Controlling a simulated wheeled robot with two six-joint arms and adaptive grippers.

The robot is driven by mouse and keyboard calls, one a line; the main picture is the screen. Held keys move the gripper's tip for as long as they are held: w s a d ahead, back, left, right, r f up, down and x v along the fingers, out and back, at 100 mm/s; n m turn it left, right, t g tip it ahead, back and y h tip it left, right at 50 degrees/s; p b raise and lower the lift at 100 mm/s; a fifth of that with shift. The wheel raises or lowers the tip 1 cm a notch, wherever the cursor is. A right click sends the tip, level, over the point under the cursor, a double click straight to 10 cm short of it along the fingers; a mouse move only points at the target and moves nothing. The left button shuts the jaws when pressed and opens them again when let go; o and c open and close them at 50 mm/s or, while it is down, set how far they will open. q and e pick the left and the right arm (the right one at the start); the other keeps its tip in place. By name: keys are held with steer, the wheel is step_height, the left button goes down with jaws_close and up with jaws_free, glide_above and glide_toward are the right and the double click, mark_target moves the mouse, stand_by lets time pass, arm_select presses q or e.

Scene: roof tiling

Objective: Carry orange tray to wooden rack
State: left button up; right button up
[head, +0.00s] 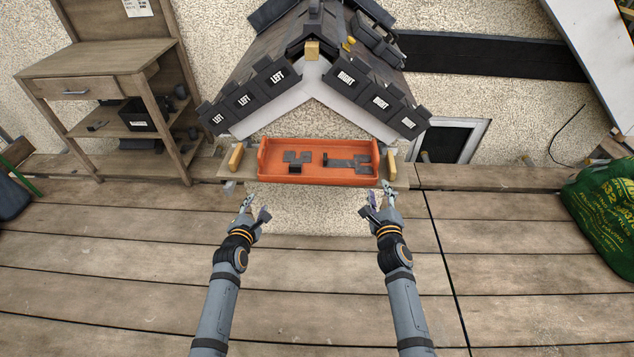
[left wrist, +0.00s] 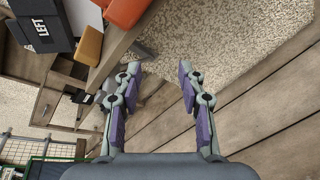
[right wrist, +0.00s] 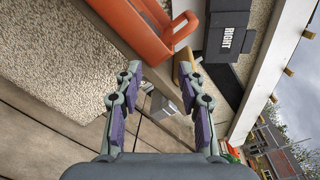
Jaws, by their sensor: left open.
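The orange tray (head: 318,178) sits level on a narrow ledge in front of the small tiled roof. It holds several dark grey flat pieces (head: 345,164). My left gripper (head: 254,207) is open and empty, below and in front of the tray's left end. My right gripper (head: 380,202) is open and empty, just below the tray's right end. The tray also shows at the top edge of the left wrist view (left wrist: 125,12) and, with its end handle, in the right wrist view (right wrist: 140,25). The wooden rack (head: 95,75) stands at the left, with a drawer and shelves.
Yellow blocks (head: 236,157) flank the tray on the ledge. The roof (head: 312,60) with tiles marked LEFT and RIGHT rises right behind it. Dark parts and a black bin (head: 140,115) fill the rack's shelves. A green bag (head: 605,210) lies at the right.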

arm_select(q)
steer(key=r+n, duration=0.1)
steer(key=r, duration=0.1)
steer(key=w+r+n+t+b, duration=0.1)
steer(key=r+n, duration=0.1)
steer(key=shift+w+d+r+t, duration=0.15)
steer(key=shift+w+t, duration=0.05)
steer(key=shift+t, duration=0.1)
steer(key=n+t, duration=0.2)
steer(key=n, duration=0.3)
glide_toward(259, 156)
steer(key=shift+w+d+r, duration=0.1)
steer(key=shift+w+r, duration=0.05)
steer(key=shift+w, duration=0.55)
arm_select(e)
step_height(259, 156, up, 6)
steer(key=w+m+h, duration=0.1)
steer(key=w+m, duration=0.1)
steer(key=m, duration=0.6)
steer(key=shift+f+t, duration=0.2)
steer(key=shift+t, duration=0.2)
steer(key=shift+w, duration=0.15)
arm_select(q)
steer(key=w, duration=1)
steer(key=shift+w+d, duration=0.25)
arm_select(e)
steer(key=w, duration=1)
steer(key=shift+w+d+f, duration=0.1)
steer(key=shift+w+d, duration=0.1)
